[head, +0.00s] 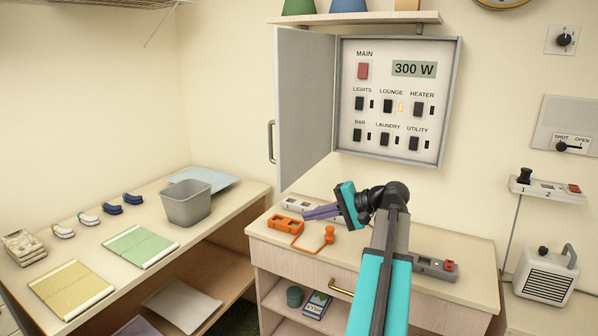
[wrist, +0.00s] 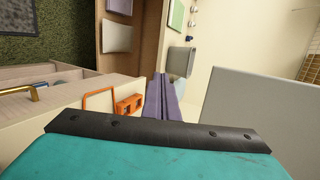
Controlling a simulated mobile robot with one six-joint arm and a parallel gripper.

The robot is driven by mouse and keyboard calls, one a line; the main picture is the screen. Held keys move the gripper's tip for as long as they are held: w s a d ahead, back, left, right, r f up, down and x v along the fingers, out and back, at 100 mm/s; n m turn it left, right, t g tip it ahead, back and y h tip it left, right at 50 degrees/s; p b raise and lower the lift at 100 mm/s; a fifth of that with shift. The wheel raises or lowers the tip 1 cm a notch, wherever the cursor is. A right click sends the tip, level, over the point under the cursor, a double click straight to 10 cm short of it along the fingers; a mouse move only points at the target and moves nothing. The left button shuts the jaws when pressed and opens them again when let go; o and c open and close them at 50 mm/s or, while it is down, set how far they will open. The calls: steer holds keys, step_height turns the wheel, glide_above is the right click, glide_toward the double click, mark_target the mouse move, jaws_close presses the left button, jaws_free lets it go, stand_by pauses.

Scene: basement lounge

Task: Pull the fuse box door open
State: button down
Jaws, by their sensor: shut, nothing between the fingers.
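The fuse box (head: 397,100) is on the wall in the head view. Its grey door (head: 304,105) stands wide open, swung out to the left, with a dark handle (head: 271,142) at its outer edge. The panel inside shows a red MAIN switch, a 300 W display and several labelled black switches. My gripper (head: 307,213) is below the door, above the drawer cabinet, pointing left and apart from the door. Its purple fingers are together with nothing between them. In the wrist view the fingers (wrist: 161,100) are shut, and a grey flat surface, seemingly the door (wrist: 265,120), is to their right.
The cabinet top (head: 465,268) holds an orange tool (head: 286,225) with a cord and a grey device with a red button (head: 436,265). A grey bin (head: 188,203) and several folded cloths lie on the left table. A shelf (head: 355,18) hangs above the box.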

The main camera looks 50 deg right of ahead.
mark_target(288, 177)
steer(key=s+d+r+t, duration=0.1)
steer(key=s+r, duration=0.3)
steer(key=r, duration=0.3)
steer(key=s+d+r+t+p, duration=0.1)
steer(key=s+d+r, duration=0.1)
steer(key=r, duration=0.5)
steer(key=shift+s+d+h, duration=0.3)
steer(key=shift+s+h, duration=0.1)
steer(key=shift+s, duration=0.45)
steer(key=shift+w+p, duration=0.1)
steer(key=shift+p, duration=0.2)
steer(key=p+x, duration=0.1)
steer(key=x, duration=0.3)
steer(key=p+x, duration=0.1)
steer(key=x, duration=0.4)
steer(key=r+p+x, duration=0.1)
steer(key=x, duration=0.3)
steer(key=shift+w+a+f, duration=0.15)
steer(key=shift+w+a, duration=0.05)
steer(key=shift+w, duration=0.3)
steer(key=shift+w, duration=0.1)
